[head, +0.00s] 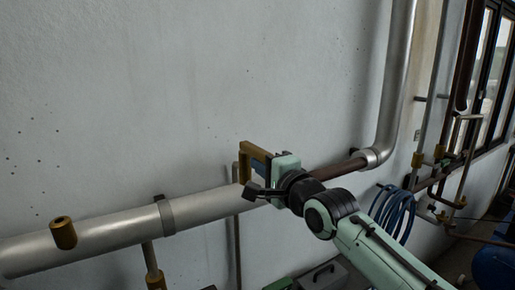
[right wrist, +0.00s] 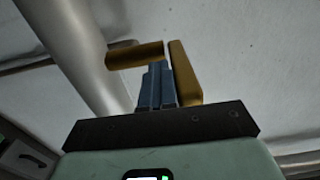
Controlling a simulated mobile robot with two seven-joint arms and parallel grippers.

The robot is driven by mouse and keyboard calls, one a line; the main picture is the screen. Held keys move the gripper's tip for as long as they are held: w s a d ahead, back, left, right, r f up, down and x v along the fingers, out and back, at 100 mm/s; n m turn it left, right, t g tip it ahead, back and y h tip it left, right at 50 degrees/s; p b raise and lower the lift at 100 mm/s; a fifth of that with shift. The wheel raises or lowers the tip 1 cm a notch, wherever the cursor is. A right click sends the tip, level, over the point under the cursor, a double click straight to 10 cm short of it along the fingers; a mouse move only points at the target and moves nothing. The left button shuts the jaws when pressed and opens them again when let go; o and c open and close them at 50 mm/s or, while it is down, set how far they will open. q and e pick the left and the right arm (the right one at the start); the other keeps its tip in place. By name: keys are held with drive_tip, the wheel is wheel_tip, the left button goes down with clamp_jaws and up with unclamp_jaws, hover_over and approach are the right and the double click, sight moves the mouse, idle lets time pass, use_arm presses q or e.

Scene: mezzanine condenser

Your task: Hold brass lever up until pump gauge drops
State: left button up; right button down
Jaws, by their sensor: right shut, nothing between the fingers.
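The brass lever (head: 245,164) shows in the head view as an angled bar in front of the silver pipe. My right gripper (head: 258,168) is right beside it, its blue fingers shut and empty, under the lever's upper arm. In the right wrist view the closed fingers (right wrist: 157,84) stand between the lever's round handle (right wrist: 135,55) and its flat bar (right wrist: 184,74). I cannot tell whether they touch the brass. No pump gauge can be made out. My left gripper is out of view.
A thick silver pipe (head: 112,231) runs along the grey wall, with a brass cylinder (head: 63,233) in front of it. A blue coiled hose (head: 393,214) hangs at the right. A grey box (head: 325,276) sits below my right arm. A blue tank (head: 494,264) stands at the far right.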

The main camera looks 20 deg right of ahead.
sight(261, 150)
drive_tip(key=shift+r, duration=1)
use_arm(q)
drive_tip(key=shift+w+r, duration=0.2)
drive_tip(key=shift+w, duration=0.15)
use_arm(e)
drive_tip(key=shift+r, duration=0.95)
idle(1.3)
drive_tip(key=shift+s+f+b, duration=0.1)
drive_tip(key=shift+f+b, duration=0.6)
drive_tip(key=shift+f, duration=0.7)
drive_tip(key=shift+f+b, duration=1.5)
drive_tip(key=shift+f, duration=0.95)
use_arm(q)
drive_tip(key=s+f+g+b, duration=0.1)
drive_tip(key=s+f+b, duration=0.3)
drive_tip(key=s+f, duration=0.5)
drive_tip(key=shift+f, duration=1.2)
use_arm(e)
drive_tip(key=s, duration=0.9)
drive_tip(key=shift+s+d, duration=0.4)
